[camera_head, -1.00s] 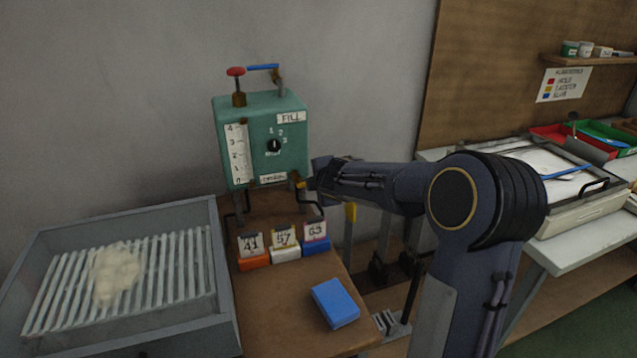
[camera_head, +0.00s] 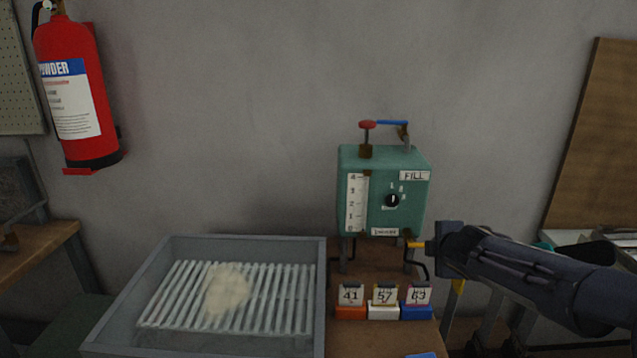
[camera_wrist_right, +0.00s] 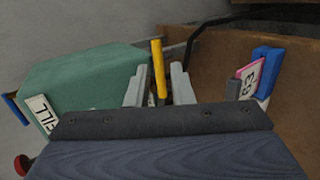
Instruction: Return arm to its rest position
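My right arm (camera_head: 540,275) comes in from the right in the head view, with its tip beside the yellow-tipped lever (camera_head: 414,245) low on the green box (camera_head: 383,190). In the right wrist view, my right gripper (camera_wrist_right: 158,88) is open, with its two pale fingers either side of the yellow lever (camera_wrist_right: 157,68). Small gaps show between the fingers and the lever. The green box (camera_wrist_right: 85,90) is left of the fingers there. My left gripper is not in view.
A grey tray (camera_head: 321,290) with slats and a pale fluffy lump (camera_head: 228,290) stands left of the box. Numbered cards in orange (camera_head: 351,312), white (camera_head: 383,312) and blue (camera_head: 416,312) holders stand in front. A fire extinguisher (camera_head: 75,95) hangs at left.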

